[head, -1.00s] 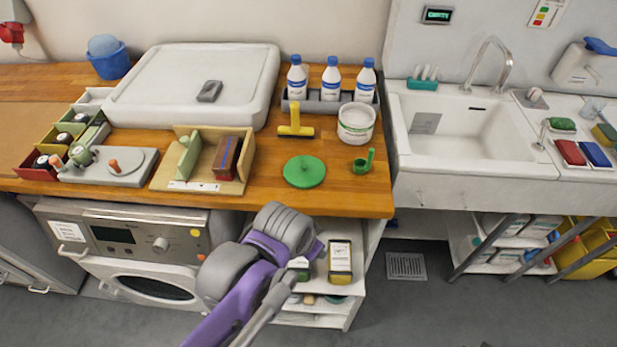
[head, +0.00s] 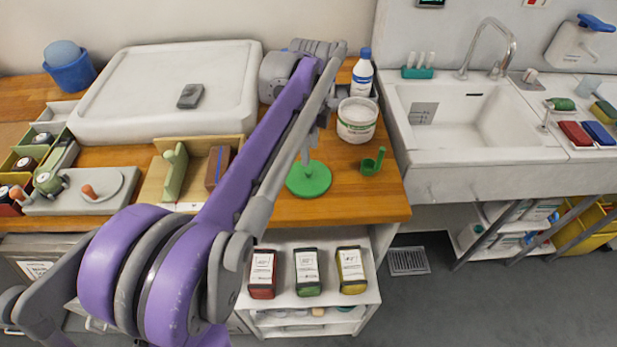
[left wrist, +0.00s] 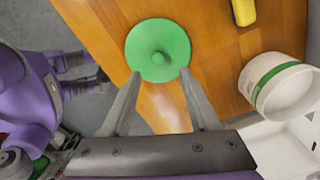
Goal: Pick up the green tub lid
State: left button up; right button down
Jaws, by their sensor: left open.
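The green tub lid (head: 309,180) is a round disc with a central knob, lying flat on the wooden counter near its front edge. In the left wrist view the lid (left wrist: 143,45) is just beyond my fingertips, with its knob facing the camera. My left gripper (head: 307,158) points down above the lid, partly hidden by my own arm. In the left wrist view its two fingers (left wrist: 160,74) are spread with nothing between them. I cannot tell the exact gap above the lid.
A white tub (head: 357,122) with a green band stands right of the lid, by a small green cup (head: 372,163). A yellow tool (left wrist: 243,12) lies nearby. A wooden holder (head: 152,185) is to the left. My arm hides part of the counter.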

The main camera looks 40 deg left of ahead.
aim_at(308, 170)
pick_arm(q)
jog(key=f, duration=0.7)
jog(key=shift+s+a, duration=0.1)
jog(key=shift+s, duration=0.1)
grip_shut()
